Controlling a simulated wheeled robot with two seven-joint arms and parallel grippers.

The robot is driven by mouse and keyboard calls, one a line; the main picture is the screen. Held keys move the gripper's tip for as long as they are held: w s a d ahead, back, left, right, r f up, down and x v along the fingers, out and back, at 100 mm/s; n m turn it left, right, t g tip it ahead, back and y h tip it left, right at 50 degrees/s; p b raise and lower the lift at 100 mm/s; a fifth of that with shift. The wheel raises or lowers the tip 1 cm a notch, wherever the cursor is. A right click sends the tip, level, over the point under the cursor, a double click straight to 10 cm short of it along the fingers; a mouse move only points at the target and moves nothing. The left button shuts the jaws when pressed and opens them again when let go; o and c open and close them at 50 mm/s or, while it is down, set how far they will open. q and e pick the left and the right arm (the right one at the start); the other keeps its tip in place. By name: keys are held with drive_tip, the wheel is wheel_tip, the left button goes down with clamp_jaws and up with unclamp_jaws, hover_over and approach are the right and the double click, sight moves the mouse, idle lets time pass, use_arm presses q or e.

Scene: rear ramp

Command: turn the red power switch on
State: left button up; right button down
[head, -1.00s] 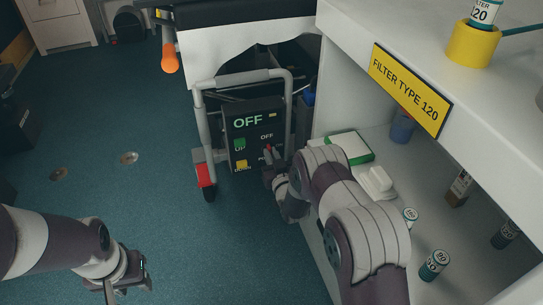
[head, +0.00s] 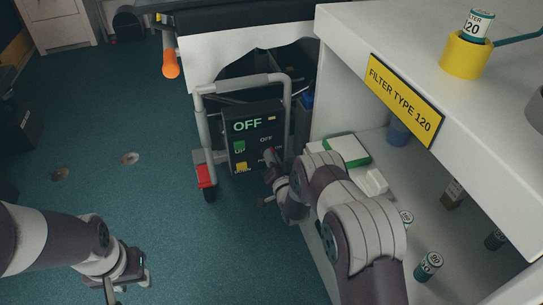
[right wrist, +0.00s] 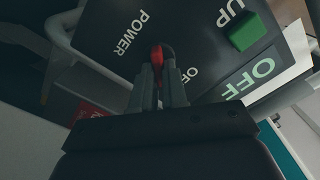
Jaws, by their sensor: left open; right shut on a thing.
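The black control panel (head: 254,146) stands on a grey-framed cart and reads OFF in large letters. It also shows in the right wrist view (right wrist: 112,37), rotated, with the word POWER beside the red power switch (right wrist: 157,56). My right gripper (right wrist: 160,72) is shut on the red switch, its fingertips at either side of the switch lever. In the head view my right gripper (head: 268,158) is at the panel's right side and hides the switch. My left gripper (head: 128,283) is open and empty, low over the floor at the lower left.
A green UP button (head: 239,147) and a yellow button (head: 241,167) sit on the panel's left. A white shelf unit with a yellow sign (head: 404,100) stands close on the right, beside my right arm. The blue floor (head: 90,160) at left is open.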

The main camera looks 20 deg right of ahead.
drive_tip(key=shift+d+f+m+p, duration=0.1)
drive_tip(key=shift+m+p, duration=0.2)
drive_tip(key=shift+m, duration=1.35)
drive_tip(key=shift+a+f+m+p, duration=0.15)
drive_tip(key=shift+m+p, duration=0.15)
drive_tip(key=shift+m, duration=1.4)
drive_tip(key=shift+d+f+m+p, duration=0.15)
drive_tip(key=shift+m+p, duration=0.15)
drive_tip(key=shift+m, duration=1.35)
drive_tip(key=c, duration=1.2)
unclamp_jaws()
drive_tip(key=shift+r, duration=0.1)
drive_tip(key=shift+o, duration=0.2)
drive_tip(key=s+p, duration=0.5)
drive_tip(key=s, duration=0.7)
drive_tip(key=shift+s+d+p, duration=0.25)
drive_tip(key=shift+s+p, duration=0.1)
drive_tip(key=shift+s, duration=0.05)
